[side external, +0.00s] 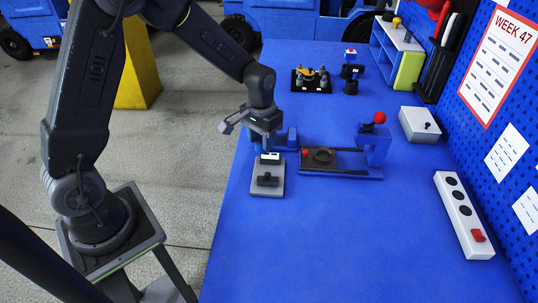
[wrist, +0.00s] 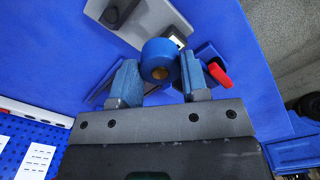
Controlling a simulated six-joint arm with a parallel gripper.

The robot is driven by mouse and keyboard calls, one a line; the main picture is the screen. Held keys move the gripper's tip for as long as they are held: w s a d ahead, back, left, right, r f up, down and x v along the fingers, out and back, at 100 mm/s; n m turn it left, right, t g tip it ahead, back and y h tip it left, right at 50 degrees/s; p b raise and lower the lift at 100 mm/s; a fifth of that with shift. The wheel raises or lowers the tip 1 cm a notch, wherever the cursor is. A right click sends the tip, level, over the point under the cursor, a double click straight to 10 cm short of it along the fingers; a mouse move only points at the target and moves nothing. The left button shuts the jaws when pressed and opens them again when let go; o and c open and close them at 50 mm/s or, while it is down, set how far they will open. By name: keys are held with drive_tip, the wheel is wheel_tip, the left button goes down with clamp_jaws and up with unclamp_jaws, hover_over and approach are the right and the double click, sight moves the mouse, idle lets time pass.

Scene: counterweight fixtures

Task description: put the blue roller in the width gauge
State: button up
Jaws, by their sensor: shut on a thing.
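The blue roller (wrist: 160,52), a short cylinder with a brass-coloured centre, sits between the fingertips of my gripper (wrist: 158,68) in the wrist view. My gripper is shut on it. In the side view my gripper (side external: 264,146) points down above the far end of a grey plate; the roller cannot be made out there. Just right of my gripper is a long blue fixture (side external: 340,173) with an upright block at each end, a dark bed and a red ball on top. It may be the width gauge; I cannot be sure. The wrist view shows blue parts behind my fingers (wrist: 207,50).
The grey plate (side external: 267,190) carries a black block and a white patch. A grey box (side external: 419,125) and a white strip with a red switch (side external: 461,210) lie right. A black tray (side external: 311,87) stands behind. The front of the blue table (side external: 330,250) is clear.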

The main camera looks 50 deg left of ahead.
drive_tip(key=shift+w+d+f, duration=0.5)
drive_tip(key=shift+d+f, duration=0.2)
drive_tip(key=shift+d, duration=0.2)
drive_tip(key=shift+f, duration=1.9)
drive_tip(key=shift+f, duration=0.15)
drive_tip(key=shift+f, duration=0.3)
drive_tip(key=shift+f, duration=0.15)
drive_tip(key=o, duration=1)
drive_tip(key=shift+c, duration=0.2)
